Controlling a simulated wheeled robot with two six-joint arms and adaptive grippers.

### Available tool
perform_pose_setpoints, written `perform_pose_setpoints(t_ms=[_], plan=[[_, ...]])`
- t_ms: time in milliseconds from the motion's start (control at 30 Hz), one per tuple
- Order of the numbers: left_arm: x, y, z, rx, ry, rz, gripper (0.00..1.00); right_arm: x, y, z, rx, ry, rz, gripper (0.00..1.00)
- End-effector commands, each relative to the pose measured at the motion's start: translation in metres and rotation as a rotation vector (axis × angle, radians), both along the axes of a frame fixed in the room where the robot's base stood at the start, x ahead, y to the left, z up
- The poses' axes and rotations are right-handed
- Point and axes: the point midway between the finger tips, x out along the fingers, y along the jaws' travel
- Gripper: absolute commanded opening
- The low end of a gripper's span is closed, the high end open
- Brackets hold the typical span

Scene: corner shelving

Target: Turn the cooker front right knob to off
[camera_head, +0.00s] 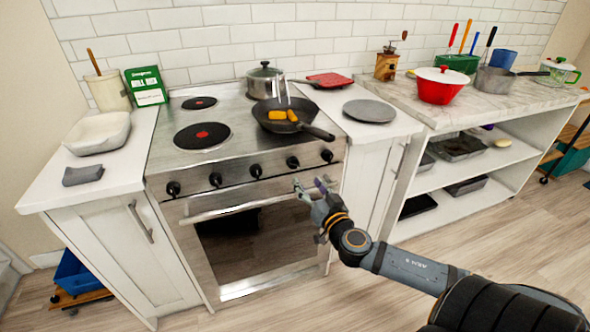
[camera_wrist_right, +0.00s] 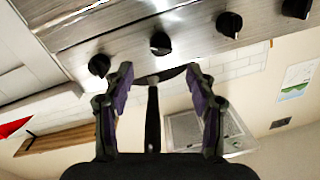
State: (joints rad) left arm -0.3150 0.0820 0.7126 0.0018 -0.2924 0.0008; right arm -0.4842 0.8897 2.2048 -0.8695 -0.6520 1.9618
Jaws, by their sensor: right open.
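The cooker (camera_head: 240,142) has a row of several black knobs along its steel front. The rightmost knob (camera_head: 327,155) sits at the right end of the row; it appears to be the leftmost knob in the upside-down right wrist view (camera_wrist_right: 99,65). Its pointer is too small to read. My right gripper (camera_head: 312,188) is open and empty, in front of the oven door handle and below the right-hand knobs. In the wrist view its purple-padded fingers (camera_wrist_right: 159,70) are spread, apart from the knobs. My left gripper is out of view.
A frying pan (camera_head: 282,115) with orange food sits on the cooker, its handle (camera_head: 317,132) reaching over the front right above the knobs. A lidded pot (camera_head: 264,83) stands behind it. The oven door handle (camera_head: 237,208) runs below the knobs. The floor in front is clear.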

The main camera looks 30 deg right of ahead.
Motion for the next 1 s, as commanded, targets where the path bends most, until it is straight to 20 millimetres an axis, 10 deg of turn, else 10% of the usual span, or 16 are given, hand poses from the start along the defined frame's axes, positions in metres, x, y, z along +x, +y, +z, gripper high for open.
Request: perform_pose_setpoints(t_ms=[400,767,1000], plan=[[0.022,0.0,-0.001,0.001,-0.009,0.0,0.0,0.073,-0.013,0.001,0.007,-0.002,-0.001,0.57],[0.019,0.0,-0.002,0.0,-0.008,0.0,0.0,0.082,-0.013,0.0,0.001,-0.001,0.003,0.57],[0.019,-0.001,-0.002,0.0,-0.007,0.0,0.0,0.082,-0.013,0.0,0.001,-0.001,0.003,0.27]])
